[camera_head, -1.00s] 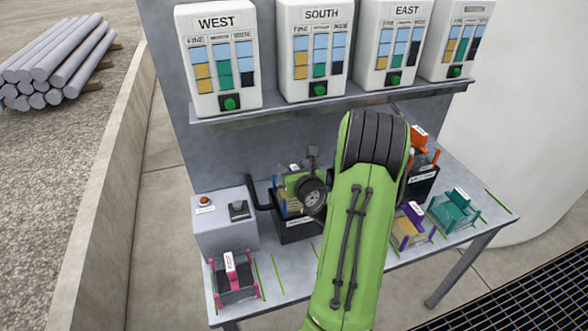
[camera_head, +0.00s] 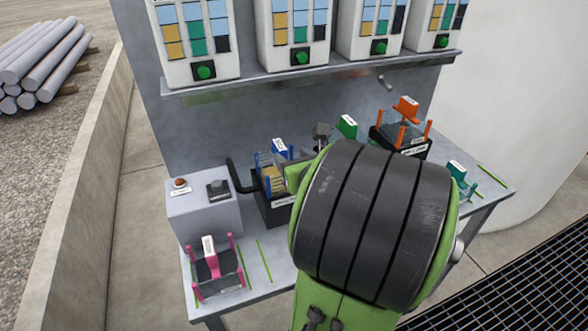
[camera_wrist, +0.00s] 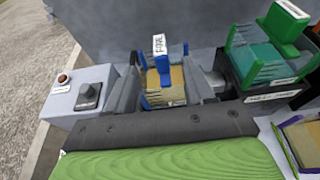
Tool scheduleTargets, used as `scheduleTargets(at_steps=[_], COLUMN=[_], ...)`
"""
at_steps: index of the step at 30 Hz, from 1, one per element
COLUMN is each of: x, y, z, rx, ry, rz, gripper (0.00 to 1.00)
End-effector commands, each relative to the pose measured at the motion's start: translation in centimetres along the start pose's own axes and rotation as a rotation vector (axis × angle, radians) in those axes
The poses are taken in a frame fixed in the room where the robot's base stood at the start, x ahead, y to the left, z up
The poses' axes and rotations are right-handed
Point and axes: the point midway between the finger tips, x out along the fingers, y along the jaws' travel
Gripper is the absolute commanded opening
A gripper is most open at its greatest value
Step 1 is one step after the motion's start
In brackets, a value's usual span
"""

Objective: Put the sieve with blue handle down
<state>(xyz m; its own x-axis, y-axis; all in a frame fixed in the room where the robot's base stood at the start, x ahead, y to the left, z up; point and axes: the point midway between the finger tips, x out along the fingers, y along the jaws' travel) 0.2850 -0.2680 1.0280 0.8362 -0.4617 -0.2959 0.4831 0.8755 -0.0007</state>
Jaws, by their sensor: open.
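The sieve with blue handle (camera_head: 270,176) sits in a black holder (camera_head: 274,208) at the left of the bench's back row. In the wrist view, its blue handle (camera_wrist: 160,60) carries a white label reading FINE, and yellowish material shows in its frame. My gripper (camera_wrist: 163,76) is open, with one grey finger on each side of the sieve. Whether the fingers touch the sieve cannot be told. In the head view, my green arm and its dark wrist joint hide most of the gripper.
A pink-handled sieve (camera_head: 215,268) stands front left, beside a grey control box (camera_head: 203,213). A green-handled sieve (camera_wrist: 270,50) and an orange-handled sieve (camera_head: 403,122) stand in back-row holders. A teal sieve (camera_head: 461,181) is at right. A shelf (camera_head: 310,80) overhangs behind.

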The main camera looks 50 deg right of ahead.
Motion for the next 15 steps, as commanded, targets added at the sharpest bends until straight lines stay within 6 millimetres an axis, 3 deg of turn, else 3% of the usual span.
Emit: scheduleTargets(at_steps=[5,8,11,15], x=[-0.4,-0.4,-1.2,-4.5], y=[0.2,3.0,8.6,15.0], z=[0.1,-0.1,-1.3,-3.6], rx=[-0.012,-0.192,-0.617,-1.311], ry=[0.003,0.040,0.099,0.109], rz=[0.006,0.078,0.242,0.506], gripper=[0.53,0.53,0.53,0.53])
